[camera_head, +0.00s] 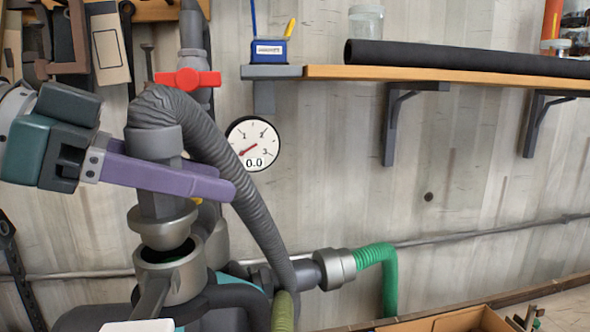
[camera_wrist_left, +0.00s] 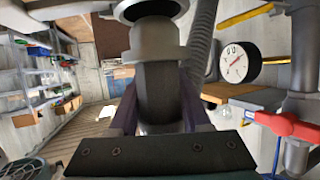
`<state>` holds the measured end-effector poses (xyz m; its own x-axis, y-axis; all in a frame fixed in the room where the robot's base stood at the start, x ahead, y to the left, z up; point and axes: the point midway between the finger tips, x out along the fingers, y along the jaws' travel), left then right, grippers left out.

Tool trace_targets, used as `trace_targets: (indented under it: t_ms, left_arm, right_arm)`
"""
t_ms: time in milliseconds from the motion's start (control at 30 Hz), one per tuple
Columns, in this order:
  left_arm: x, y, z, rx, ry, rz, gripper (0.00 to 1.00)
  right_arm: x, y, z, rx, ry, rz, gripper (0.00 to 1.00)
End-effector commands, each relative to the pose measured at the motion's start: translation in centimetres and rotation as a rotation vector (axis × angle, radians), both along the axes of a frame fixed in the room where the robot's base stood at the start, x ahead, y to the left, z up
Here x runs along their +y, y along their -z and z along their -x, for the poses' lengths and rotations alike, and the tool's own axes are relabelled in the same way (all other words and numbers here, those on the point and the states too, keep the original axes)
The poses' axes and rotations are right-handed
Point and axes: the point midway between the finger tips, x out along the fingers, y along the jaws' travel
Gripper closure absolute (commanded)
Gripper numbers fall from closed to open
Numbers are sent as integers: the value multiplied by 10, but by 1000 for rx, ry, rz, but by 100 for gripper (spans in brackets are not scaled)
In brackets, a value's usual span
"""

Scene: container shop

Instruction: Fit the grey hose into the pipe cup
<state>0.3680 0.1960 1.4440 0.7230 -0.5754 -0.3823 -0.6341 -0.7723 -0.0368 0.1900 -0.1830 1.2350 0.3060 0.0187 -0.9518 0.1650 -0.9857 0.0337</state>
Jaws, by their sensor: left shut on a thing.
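The grey ribbed hose (camera_head: 225,140) arches over and runs down to the right, with a grey end fitting (camera_head: 163,230) pointing downward. My left gripper (camera_head: 222,182) has its purple fingers shut around the fitting, which hangs nearly upright. The pipe cup (camera_head: 170,280) is a grey round socket, open upward, with a dark inside and a bit of green. The fitting's tip is just above the cup and overlaps its far rim in the head view; contact cannot be told. The left wrist view shows the fitting (camera_wrist_left: 157,45) between the fingers, close to the cup's ring (camera_wrist_left: 148,10). My right gripper is not in view.
A red valve (camera_head: 187,79) and a round gauge (camera_head: 253,144) reading 0.0 are behind the hose. A wooden shelf (camera_head: 340,73) holds a black tube (camera_head: 440,57). A green hose (camera_head: 378,256) joins a grey coupling at lower right. The wall between is clear.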

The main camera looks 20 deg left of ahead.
Motion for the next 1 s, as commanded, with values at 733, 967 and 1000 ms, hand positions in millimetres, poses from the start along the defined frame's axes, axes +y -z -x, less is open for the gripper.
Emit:
trace_targets:
  t_ms: [733, 967, 1000]
  left_arm:
    - [0, 16, 0, -1, 0, 0, 100]
    - [0, 16, 0, -1, 0, 0, 100]
    - [0, 16, 0, -1, 0, 0, 100]
  right_arm:
    - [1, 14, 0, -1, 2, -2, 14]
    - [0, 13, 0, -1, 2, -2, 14]
    - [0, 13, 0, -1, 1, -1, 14]
